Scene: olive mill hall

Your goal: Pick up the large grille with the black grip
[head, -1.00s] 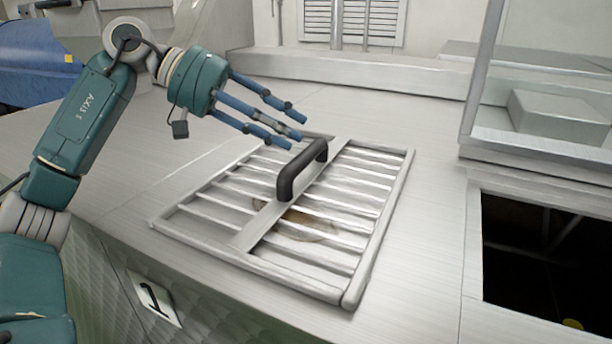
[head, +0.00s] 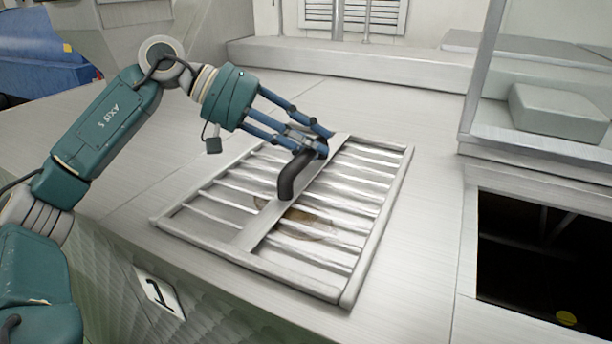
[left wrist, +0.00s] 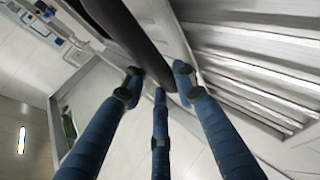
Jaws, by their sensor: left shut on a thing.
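The large grille (head: 262,226) is a pale metal frame with several slats and a wide middle bar. It lies flat on the light metal counter. Its black grip (head: 288,180) is an arched handle standing on the middle bar. My left gripper (head: 314,143) is shut on the far end of the grip, its blue fingers around it. In the left wrist view the grip (left wrist: 128,30) runs between the fingers (left wrist: 157,84), with the grille's slats (left wrist: 262,75) at the right. The fingers hide the grip's far end. My right gripper is not in view.
A dark square opening (head: 540,255) lies right of the grille, with a yellow round thing (head: 566,318) inside. A framed clear enclosure with a grey block (head: 558,112) stands behind it. A raised ledge (head: 340,65) runs along the back. The counter left of the grille is clear.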

